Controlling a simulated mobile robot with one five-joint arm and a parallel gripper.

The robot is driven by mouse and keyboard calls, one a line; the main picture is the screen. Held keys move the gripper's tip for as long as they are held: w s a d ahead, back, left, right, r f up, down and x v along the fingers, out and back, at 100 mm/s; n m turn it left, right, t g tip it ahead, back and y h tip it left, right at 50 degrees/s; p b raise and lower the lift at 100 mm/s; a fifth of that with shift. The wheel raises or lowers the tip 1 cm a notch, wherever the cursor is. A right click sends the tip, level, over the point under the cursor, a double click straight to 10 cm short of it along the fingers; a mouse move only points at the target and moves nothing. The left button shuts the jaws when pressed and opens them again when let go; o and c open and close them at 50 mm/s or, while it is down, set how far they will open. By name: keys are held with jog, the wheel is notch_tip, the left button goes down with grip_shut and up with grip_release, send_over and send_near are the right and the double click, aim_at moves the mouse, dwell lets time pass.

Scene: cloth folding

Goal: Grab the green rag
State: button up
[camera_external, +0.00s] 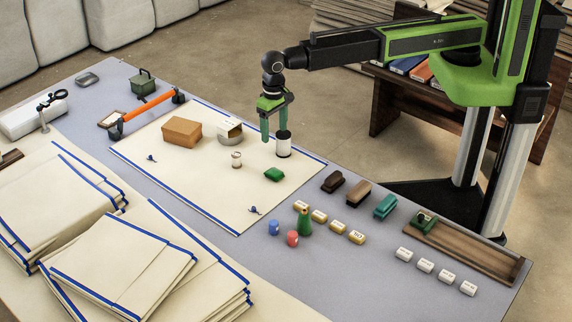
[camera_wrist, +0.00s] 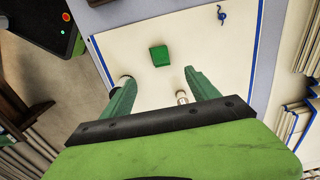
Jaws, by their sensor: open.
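A small folded green rag (camera_external: 274,174) lies on the cream cloth with blue edges (camera_external: 215,196), toward its near right part. In the wrist view the green rag (camera_wrist: 159,56) lies beyond my fingertips, roughly centred ahead of the gap between them. My gripper (camera_external: 273,138) points down above the cloth, behind the rag in the external view. Its green fingers are apart and empty; the gripper also shows in the wrist view (camera_wrist: 158,82). I touch nothing that I can make out.
A white cylinder (camera_external: 284,146) stands close beside my fingers. Brushes (camera_external: 357,194) and a green bottle (camera_external: 305,224) stand to the right. Folded cloths (camera_external: 120,265) pile up in front.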

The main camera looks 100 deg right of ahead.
jog(key=b, duration=1.1)
send_over(274, 171)
notch_tip(274, 171, down, 12)
jog(key=shift+s+a, duration=0.15)
jog(key=shift+r, duration=0.1)
jog(key=f+b, duration=0.5)
jog(key=shift+d+f, duration=0.2)
jog(key=shift+r, duration=0.15)
jog(key=shift+c, duration=0.3)
jog(key=c, duration=1.3)
notch_tip(274, 171, up, 10)
jog(key=p, duration=1)
jog(key=shift+c, duration=0.2)
